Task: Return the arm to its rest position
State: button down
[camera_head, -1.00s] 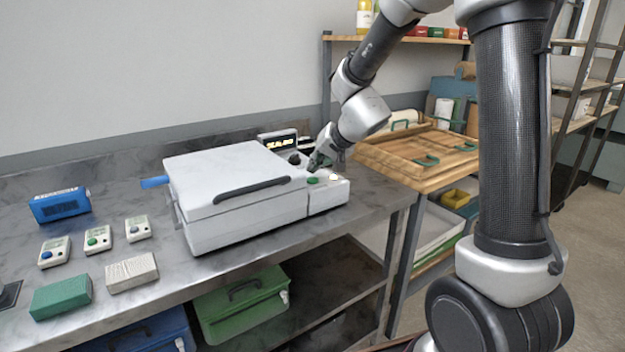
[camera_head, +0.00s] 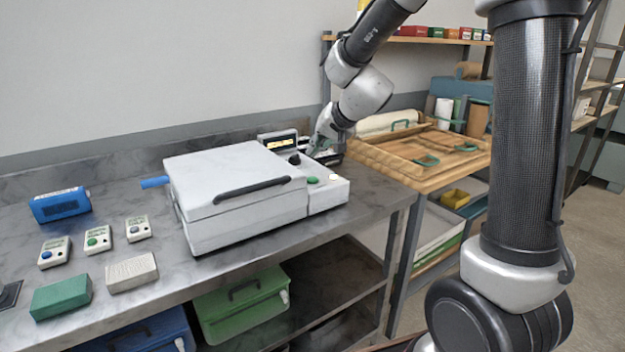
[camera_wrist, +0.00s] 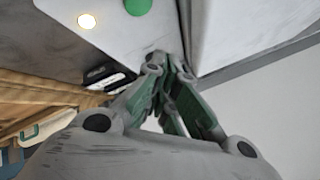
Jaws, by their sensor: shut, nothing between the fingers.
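My arm reaches over the bench from the upper right of the head view. My gripper (camera_head: 314,152) is shut and empty, above the back right part of the white machine (camera_head: 235,165). In the wrist view my gripper (camera_wrist: 168,60) shows with its fingers together, close to the machine's white control panel (camera_wrist: 112,25). The panel carries a green button (camera_wrist: 138,6) and a lit round lamp (camera_wrist: 87,20). From these views I cannot tell whether the fingertips touch the machine. The machine's lid with its dark handle (camera_head: 252,189) is down.
A small display (camera_head: 279,143) stands behind the machine. Small button boxes (camera_head: 97,239), a blue device (camera_head: 60,205), a green block (camera_head: 61,297) and a grey block (camera_head: 131,273) lie on the left of the bench. A wooden table with trays (camera_head: 395,160) stands to the right.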

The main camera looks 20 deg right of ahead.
jog(key=s+f+g, duration=0.1)
jog(key=s, duration=0.1)
jog(key=s+f+g, duration=0.1)
jog(key=s, duration=0.1)
jog(key=s+f+n, duration=0.1)
jog(key=shift+s+a+f+g, duration=0.2)
jog(key=shift+s+f+g, duration=0.05)
jog(key=shift+s+g, duration=0.15)
jog(key=s+d+r+n+h, duration=0.1)
jog(key=s+d, duration=0.3)
jog(key=s, duration=0.5)
jog(key=s+d+r+n+g+h, duration=0.1)
jog(key=s+d+r, duration=0.3)
jog(key=s, duration=0.6)
jog(key=s+d+r+n+h, duration=0.1)
jog(key=s+d+r, duration=0.1)
jog(key=s+d, duration=0.4)
jog(key=s, duration=0.3)
jog(key=shift+s+d+r+h, duration=0.15)
jog(key=shift+s+h, duration=0.15)
jog(key=shift+h, duration=0.1)
dwell(1.6)
